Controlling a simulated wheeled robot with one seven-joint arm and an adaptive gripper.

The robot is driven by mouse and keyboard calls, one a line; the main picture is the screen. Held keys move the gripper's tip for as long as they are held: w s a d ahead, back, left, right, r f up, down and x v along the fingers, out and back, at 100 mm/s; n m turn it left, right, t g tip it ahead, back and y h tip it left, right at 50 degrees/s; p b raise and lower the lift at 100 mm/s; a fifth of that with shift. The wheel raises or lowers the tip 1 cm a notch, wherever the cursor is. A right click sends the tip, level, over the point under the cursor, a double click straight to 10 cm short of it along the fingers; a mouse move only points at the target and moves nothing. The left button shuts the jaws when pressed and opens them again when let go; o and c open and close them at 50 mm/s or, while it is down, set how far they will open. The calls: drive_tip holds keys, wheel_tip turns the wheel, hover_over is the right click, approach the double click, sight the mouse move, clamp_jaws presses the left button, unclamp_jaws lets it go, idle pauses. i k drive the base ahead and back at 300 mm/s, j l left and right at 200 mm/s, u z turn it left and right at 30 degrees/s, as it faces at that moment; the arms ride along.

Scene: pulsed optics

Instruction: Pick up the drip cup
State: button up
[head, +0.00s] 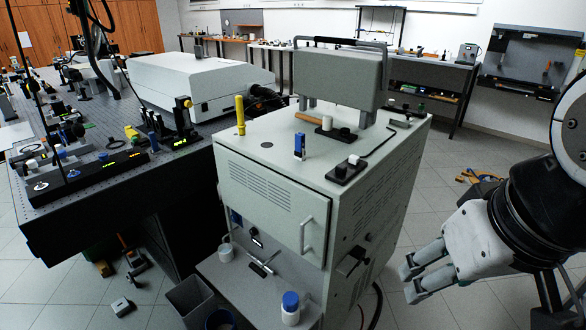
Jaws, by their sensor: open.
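A small pale cup (226,253), the likely drip cup, stands at the left of the shelf under the front door of the grey cabinet (265,205). A thin tube or wire seems to rise from it. I cannot see inside it. My gripper (409,281) is at the right, beyond the cabinet's right side and well apart from the cup. Its two pale fingers are spread and point left, with nothing between them.
A blue-capped white bottle (290,307) stands on the shelf's front right, with a T-shaped fitting (262,266) near the cup. Bins (189,302) stand at lower left. The optical table (95,215) borders the cabinet's left. Floor (445,310) shows below my gripper.

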sight(225, 251)
drive_tip(key=u, duration=0.7)
drive_tip(key=j+z, duration=0.15)
drive_tip(key=z, duration=0.25)
drive_tip(key=j+z, duration=0.2)
drive_tip(key=z, duration=0.15)
drive_tip(key=j+z, duration=0.15)
drive_tip(key=j, duration=0.35)
drive_tip(key=j+z, duration=0.15)
drive_tip(key=j, duration=0.3)
drive_tip(key=j+z, duration=0.2)
drive_tip(key=j, duration=0.3)
drive_tip(key=k+j+z, duration=0.15)
drive_tip(key=j, duration=0.3)
drive_tip(key=k+j+z, duration=0.15)
drive_tip(key=j, duration=0.3)
drive_tip(key=k+j, duration=0.1)
drive_tip(key=j, duration=0.3)
drive_tip(key=k+j, duration=0.1)
drive_tip(key=j, duration=0.3)
drive_tip(key=k+j, duration=0.1)
drive_tip(key=j, duration=0.35)
drive_tip(key=k+j, duration=0.1)
drive_tip(key=j, duration=0.3)
drive_tip(key=k+j, duration=0.1)
drive_tip(key=j, duration=0.3)
drive_tip(key=z, duration=0.05)
